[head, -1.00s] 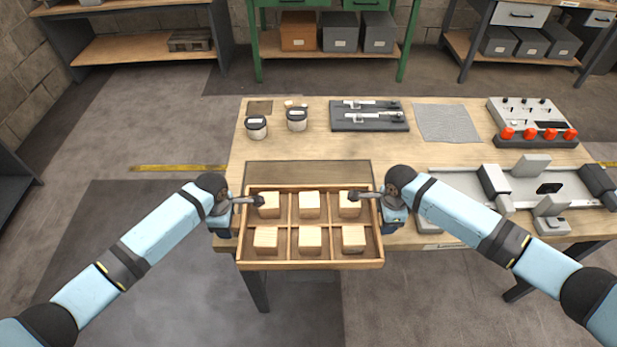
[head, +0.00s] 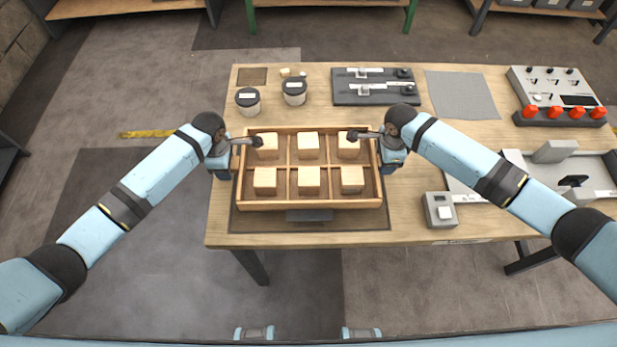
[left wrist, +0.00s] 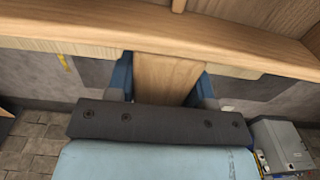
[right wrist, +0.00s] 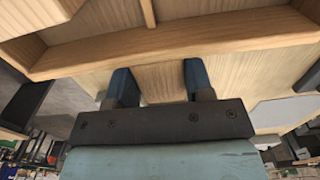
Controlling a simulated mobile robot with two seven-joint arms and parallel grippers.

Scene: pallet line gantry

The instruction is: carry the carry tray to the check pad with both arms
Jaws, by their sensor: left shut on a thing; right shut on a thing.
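The carry tray (head: 310,204) is a wooden tray with several compartments, each visible one holding a pale wooden block (head: 308,146). My left gripper (head: 222,160) is shut on its left end; in the left wrist view, the two blue fingers (left wrist: 166,80) straddle a wooden tab. My right gripper (head: 392,158) is shut on the right end, with its fingers (right wrist: 160,82) astride a similar tab. The tray looks level. A brown rectangle, apparently the check pad (head: 340,224), shows around and in front of the tray. I cannot tell whether the tray touches it.
On the workbench (head: 420,222), two lidded jars (head: 248,103) and a dark tool board (head: 375,95) lie behind the tray. A grey sheet (head: 462,95) and a panel with red knobs (head: 560,112) are at the back right. A grey fixture (head: 440,212) stands right of the tray.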

